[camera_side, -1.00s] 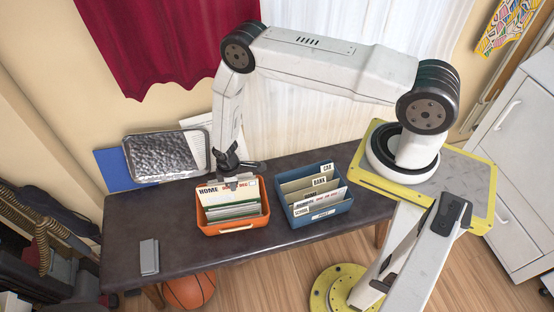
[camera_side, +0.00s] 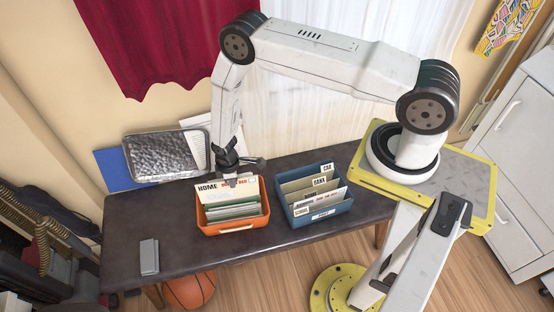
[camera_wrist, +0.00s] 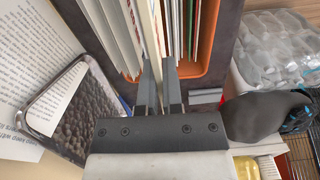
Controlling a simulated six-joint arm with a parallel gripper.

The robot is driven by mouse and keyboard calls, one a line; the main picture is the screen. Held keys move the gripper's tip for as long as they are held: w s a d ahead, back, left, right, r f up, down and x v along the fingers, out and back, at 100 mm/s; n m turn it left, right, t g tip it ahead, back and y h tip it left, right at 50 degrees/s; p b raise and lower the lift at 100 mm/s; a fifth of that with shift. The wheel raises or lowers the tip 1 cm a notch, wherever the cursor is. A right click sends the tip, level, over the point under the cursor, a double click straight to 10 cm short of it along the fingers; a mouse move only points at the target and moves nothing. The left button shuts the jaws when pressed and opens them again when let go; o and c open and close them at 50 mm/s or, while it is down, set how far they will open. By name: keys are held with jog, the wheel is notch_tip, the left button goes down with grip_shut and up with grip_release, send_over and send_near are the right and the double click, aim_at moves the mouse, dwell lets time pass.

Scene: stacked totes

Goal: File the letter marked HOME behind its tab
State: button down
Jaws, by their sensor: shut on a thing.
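The white letter marked HOME (camera_side: 209,194), with red print to its right, stands upright at the back of the orange tote (camera_side: 237,229). My gripper (camera_side: 231,180) is shut on its top edge. In the wrist view my gripper's fingers (camera_wrist: 158,75) are on either side of a thin pale sheet edge (camera_wrist: 157,30), and the orange tote's rim (camera_wrist: 204,55) is to the right. The blue tote (camera_side: 322,211) stands to the right and holds several upright tabbed dividers; CAR, BANK and SCHOOL read most clearly.
Other envelopes (camera_side: 233,210) fill the orange tote. A metal tray (camera_side: 166,156) and blue folder (camera_side: 113,168) lean at the back left. A small grey block (camera_side: 149,257) lies at the front left. The dark table (camera_side: 190,250) is bare around the totes.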

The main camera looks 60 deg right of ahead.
notch_tip(320, 180, up, 11)
jog(key=s+d, duration=1)
jog(key=d, duration=0.4)
jog(key=s+d+n, duration=0.2)
jog(key=s+d, duration=0.3)
jog(key=s, duration=0.8)
jog(key=shift+f, duration=2.35)
jog(key=shift+f, duration=0.2)
notch_tip(320, 180, down, 12)
